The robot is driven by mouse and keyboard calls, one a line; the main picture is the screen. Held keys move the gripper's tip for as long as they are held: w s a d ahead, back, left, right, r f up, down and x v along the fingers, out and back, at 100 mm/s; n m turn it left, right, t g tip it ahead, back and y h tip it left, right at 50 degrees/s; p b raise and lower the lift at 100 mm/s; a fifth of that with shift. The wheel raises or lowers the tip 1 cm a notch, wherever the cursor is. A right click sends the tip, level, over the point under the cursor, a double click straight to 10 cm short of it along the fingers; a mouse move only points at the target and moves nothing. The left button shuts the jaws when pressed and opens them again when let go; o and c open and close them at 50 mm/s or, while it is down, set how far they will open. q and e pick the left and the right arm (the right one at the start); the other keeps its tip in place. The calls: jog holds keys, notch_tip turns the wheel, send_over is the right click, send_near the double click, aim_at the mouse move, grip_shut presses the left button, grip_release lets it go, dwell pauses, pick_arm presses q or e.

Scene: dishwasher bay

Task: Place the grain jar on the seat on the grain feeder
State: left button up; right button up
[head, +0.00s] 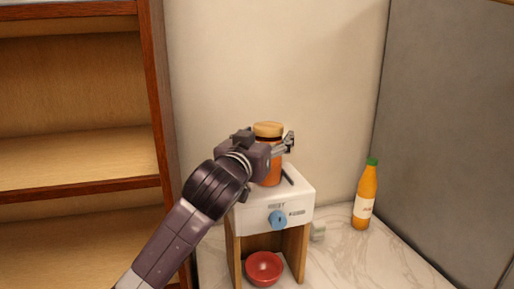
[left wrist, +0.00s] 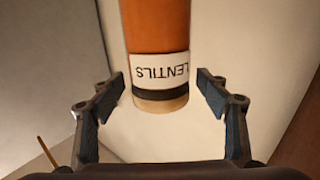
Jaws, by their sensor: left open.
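The grain jar (head: 268,130) is orange with a tan lid and stands upright on the white top of the grain feeder (head: 255,213). My arm hides part of it, and its base and the seat are not clear. In the left wrist view the jar (left wrist: 158,30) shows upside down with a "LENTILS" label, in the gap between my open fingers. Gaps show on both sides of it. My left gripper (head: 285,146) is open at the jar's upper part. My right gripper is not in view.
A blue knob (head: 278,219) is on the feeder's front, and a red bowl (head: 264,268) sits below between its wooden legs. An orange bottle with a green cap (head: 365,194) stands right on the marble counter (head: 365,262). Wooden shelves (head: 75,160) are at left.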

pick_arm(q)
jog(key=b+v, duration=0.3)
jog(key=v, duration=0.7)
jog(key=shift+s+a, duration=0.15)
jog(key=shift+s, duration=0.25)
